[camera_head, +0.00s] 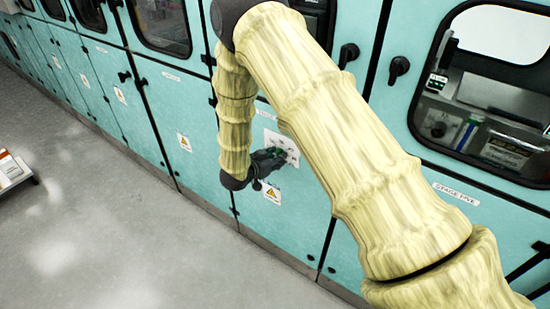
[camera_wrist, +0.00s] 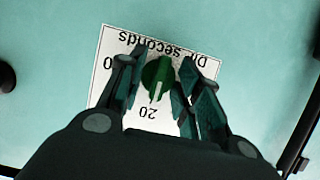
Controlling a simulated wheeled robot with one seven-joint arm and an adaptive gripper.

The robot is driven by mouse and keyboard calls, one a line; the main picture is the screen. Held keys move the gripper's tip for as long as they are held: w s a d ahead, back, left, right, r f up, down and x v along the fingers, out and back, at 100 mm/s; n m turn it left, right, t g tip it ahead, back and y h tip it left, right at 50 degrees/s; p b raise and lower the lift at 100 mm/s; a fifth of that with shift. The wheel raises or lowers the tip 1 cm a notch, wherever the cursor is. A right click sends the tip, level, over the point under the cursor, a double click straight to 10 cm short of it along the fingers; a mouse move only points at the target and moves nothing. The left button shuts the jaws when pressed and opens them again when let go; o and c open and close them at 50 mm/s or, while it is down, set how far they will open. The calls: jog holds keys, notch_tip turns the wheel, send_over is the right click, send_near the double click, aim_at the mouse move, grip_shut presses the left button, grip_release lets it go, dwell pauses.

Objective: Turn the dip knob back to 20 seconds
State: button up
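The green dip knob (camera_wrist: 158,77) sits on a white plate (camera_wrist: 105,60) marked "Dip seconds", which appears upside down in the wrist view. A pale pointer line on the knob points down toward the printed "20" (camera_wrist: 152,111). Another number ending in 0 is at the left, partly hidden by a finger. My gripper (camera_wrist: 157,66) is open, with one finger on each side of the knob. I cannot tell if a finger touches it. In the head view my gripper (camera_head: 275,155) is at the plate (camera_head: 289,145) on a teal cabinet panel, covering most of the knob.
Teal cabinets (camera_head: 340,215) with windows and black handles (camera_head: 398,68) form a long wall. A yellow warning label (camera_head: 271,193) is just below the plate.

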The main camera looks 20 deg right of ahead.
jog(key=v, duration=1.2)
jog(key=shift+f, duration=0.1)
dwell(0.4)
jog(key=s+d+f+n+g+y, duration=0.1)
jog(key=s+d+f+n+y, duration=0.2)
jog(key=s+f, duration=0.4)
jog(key=s+d+f+n+y, duration=0.35)
jog(key=s+f, duration=0.25)
jog(key=f, duration=0.4)
jog(key=s+d+f+n+g+y, duration=0.1)
jog(key=s+f+g+y, duration=0.1)
jog(key=s, duration=1.2)
jog(key=s+d+f+n+g+y, duration=0.1)
jog(key=s+f+g, duration=0.4)
jog(key=s, duration=0.9)
jog(key=shift+s+f+n+y, duration=0.3)
jog(key=shift+n+y, duration=0.25)
jog(key=shift+n, duration=0.2)
